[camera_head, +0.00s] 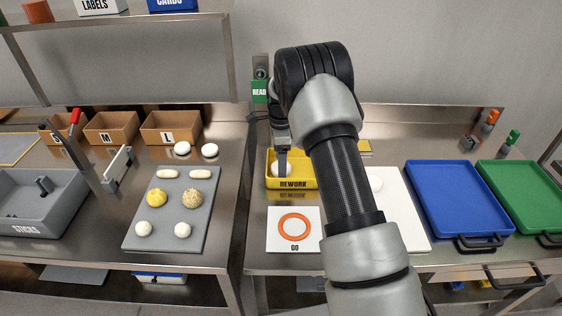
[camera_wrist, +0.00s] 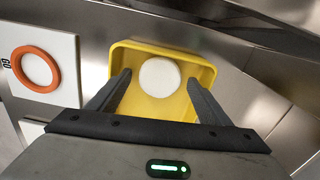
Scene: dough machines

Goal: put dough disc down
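A white dough disc (camera_wrist: 160,77) lies in the yellow REWORK bin (camera_head: 303,182); it also shows in the head view (camera_head: 274,169), partly hidden by my gripper. My gripper (camera_head: 282,172) points down over the bin. In the wrist view, my gripper (camera_wrist: 160,75) has its two dark fingers apart, one on each side of the disc, with yellow bin floor showing between each finger and the disc. The bin (camera_wrist: 208,72) is around the disc on all sides seen.
A white GO card with an orange ring (camera_head: 280,226) lies in front of the bin. A white board (camera_head: 405,215) and blue (camera_head: 455,200) and green (camera_head: 520,190) trays are at right. At left, a grey board (camera_head: 170,225) holds several dough pieces. A post with a green sign (camera_head: 260,90) stands behind.

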